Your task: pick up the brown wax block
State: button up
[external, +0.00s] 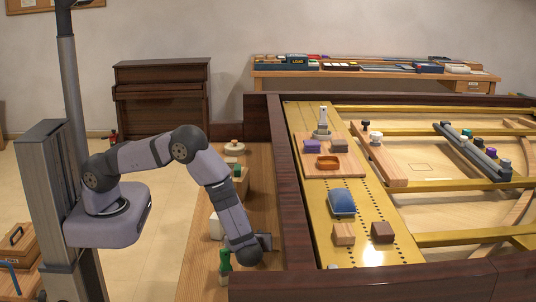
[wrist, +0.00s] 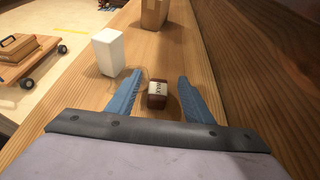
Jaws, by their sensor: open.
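The brown wax block (wrist: 157,101) is a small dark block with a pale label reading WAX. It sits on the wooden bench surface in the wrist view, between the two blue fingers of my gripper (wrist: 160,77). The fingers are open, with a gap on each side of the block. In the external view my gripper (external: 265,242) is low over the bench beside the dark piano rim, and I cannot make out the wax block there.
A white container (wrist: 108,52) stands ahead to the left, and a cardboard-brown box (wrist: 154,14) stands farther ahead. The dark wooden rim (external: 290,210) walls the bench's right side. A green object (external: 225,262) stands near my gripper.

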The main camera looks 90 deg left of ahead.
jog(key=shift+a+f+p, duration=0.6)
jog(key=shift+a+f, duration=0.65)
jog(key=shift+a, duration=0.15)
jog(key=c, duration=1.1)
jog(key=shift+r, duration=0.15)
notch_tip(320, 180, up, 28)
jog(key=shift+f+b, duration=0.1)
jog(key=shift+b, duration=0.4)
